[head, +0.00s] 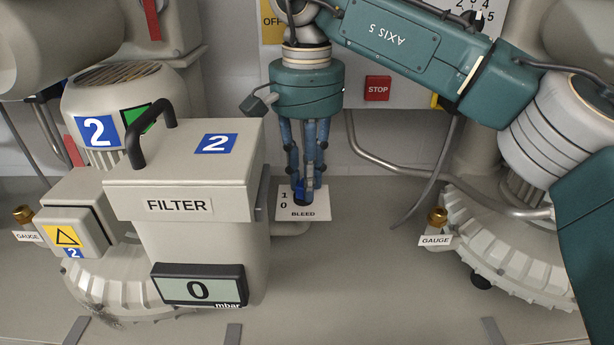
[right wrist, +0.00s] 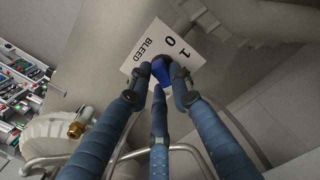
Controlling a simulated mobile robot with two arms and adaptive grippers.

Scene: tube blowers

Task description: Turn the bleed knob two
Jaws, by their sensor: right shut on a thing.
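The bleed knob is a small blue knob (right wrist: 175,72) on a white plate (head: 302,206) marked 1, 0 and BLEED. The plate lies on the grey surface just right of the filter box. My right gripper (head: 304,192) points down at the knob, its blue fingers closed around it. In the right wrist view my right gripper (right wrist: 165,75) has its fingertips on the knob, which shows partly between them. The fingers hide much of the knob, so its exact pointing is hard to tell. My left gripper is not in view.
The filter box (head: 235,180), marked 2 with a black handle (head: 150,130), stands close left of my right gripper. Its display (head: 198,288) reads 0 mbar. A brass gauge fitting (head: 437,218) is at right. A red STOP button (head: 377,88) is on the panel behind.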

